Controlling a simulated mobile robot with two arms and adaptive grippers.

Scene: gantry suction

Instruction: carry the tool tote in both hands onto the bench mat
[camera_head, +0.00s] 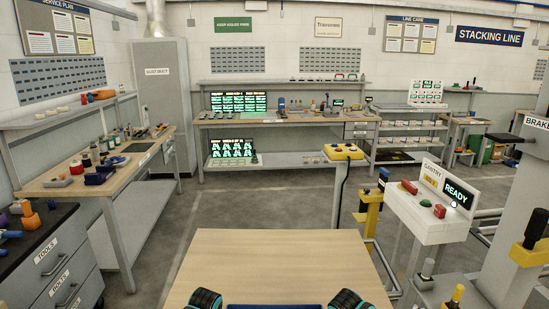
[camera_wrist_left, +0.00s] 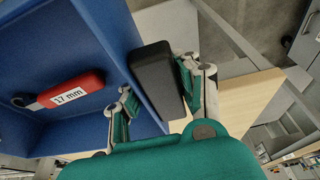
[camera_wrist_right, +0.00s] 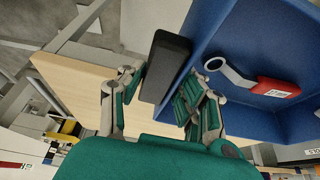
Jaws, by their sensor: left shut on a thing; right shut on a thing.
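The blue tool tote (camera_head: 275,306) shows only as a strip at the bottom edge of the head view, between my two grippers. In the left wrist view its blue wall (camera_wrist_left: 90,40) and a red 17 mm wrench (camera_wrist_left: 70,90) inside it show. My left gripper (camera_wrist_left: 158,92) is shut on a black side handle (camera_wrist_left: 155,75). My right gripper (camera_wrist_right: 160,92) is shut on the opposite black handle (camera_wrist_right: 166,62). A dark flat patch (camera_head: 137,147) on the left bench may be the mat. I cannot tell whether the tote touches the wooden table.
A light wooden table (camera_head: 280,262) stands directly in front of me. The left bench (camera_head: 75,184) carries several tools and bottles. A gantry control box (camera_head: 432,215) and yellow post (camera_head: 369,215) stand at right. Floor beyond the table is clear.

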